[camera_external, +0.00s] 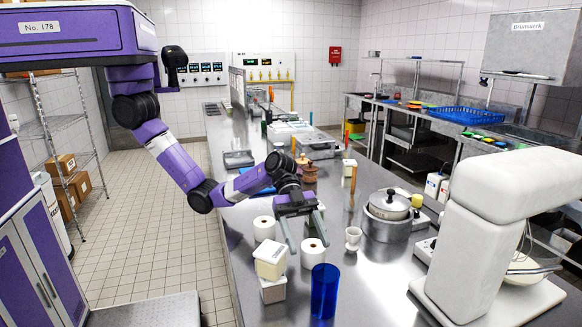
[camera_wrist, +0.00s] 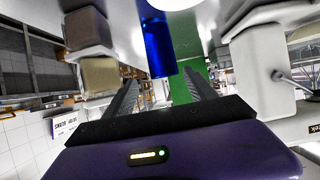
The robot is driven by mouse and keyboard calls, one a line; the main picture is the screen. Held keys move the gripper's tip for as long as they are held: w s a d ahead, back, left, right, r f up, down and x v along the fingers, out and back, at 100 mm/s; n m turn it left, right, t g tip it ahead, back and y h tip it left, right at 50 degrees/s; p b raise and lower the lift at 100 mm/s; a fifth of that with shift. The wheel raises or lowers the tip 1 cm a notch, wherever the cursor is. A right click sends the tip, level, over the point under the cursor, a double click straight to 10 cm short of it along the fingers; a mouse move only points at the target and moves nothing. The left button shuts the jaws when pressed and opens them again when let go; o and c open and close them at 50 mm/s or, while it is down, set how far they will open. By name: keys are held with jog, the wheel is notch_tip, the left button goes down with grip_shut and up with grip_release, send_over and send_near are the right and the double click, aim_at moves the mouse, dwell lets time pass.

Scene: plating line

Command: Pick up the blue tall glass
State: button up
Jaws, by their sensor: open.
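The blue tall glass (camera_external: 324,291) stands upright on the steel counter, near the bottom middle of the external view. In the wrist view the blue glass (camera_wrist: 158,48) appears ahead of the jaws, near the gap between the fingers. My gripper (camera_external: 306,248) is open, with its two fingers pointing down toward the counter's near part. It is behind the glass in the external view and apart from it. In the wrist view my gripper (camera_wrist: 163,95) has both fingers spread with nothing held between them.
White rolls (camera_external: 313,253) and (camera_external: 264,229) stand close to my fingers. Stacked cream boxes (camera_external: 270,260) sit left of the glass. A white egg cup (camera_external: 353,239), a pot (camera_external: 388,222) and a large white mixer (camera_external: 500,230) stand to the right.

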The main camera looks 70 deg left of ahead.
aim_at(330, 295)
jog(key=p+x, duration=0.1)
jog(key=x, duration=1)
jog(key=shift+w+p, duration=0.2)
jog(key=shift+p, duration=0.2)
jog(key=c, duration=1.2)
jog(key=shift+c, duration=0.6)
jog(key=shift+r, duration=0.15)
